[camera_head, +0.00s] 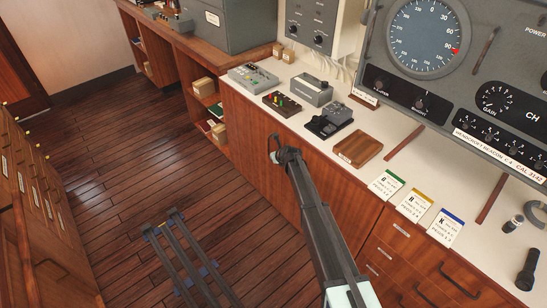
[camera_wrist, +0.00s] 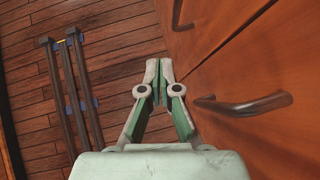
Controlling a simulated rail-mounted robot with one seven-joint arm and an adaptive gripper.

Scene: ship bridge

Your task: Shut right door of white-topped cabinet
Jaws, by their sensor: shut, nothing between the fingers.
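The white-topped cabinet (camera_head: 370,120) runs diagonally across the right of the head view, with reddish-brown wooden fronts. In the wrist view, two door panels meet along a slanting seam. The nearer panel, which I take as the right door (camera_wrist: 262,145), bears a dark bar handle (camera_wrist: 245,105). The farther door (camera_wrist: 222,30) has its handle (camera_wrist: 177,15) near the top. The nearer door looks about flush, but a small gap cannot be ruled out. My gripper (camera_wrist: 159,68) is shut and empty, left of the nearer handle and apart from it.
My arm crosses the cabinet front in the head view. Drawers (camera_head: 400,250) with handles fill the front's lower right. Open shelves (camera_head: 207,100) lie beyond the cabinet, and a drawer cabinet (camera_head: 35,210) stands at left. The wooden floor (camera_head: 120,160) between is mostly clear.

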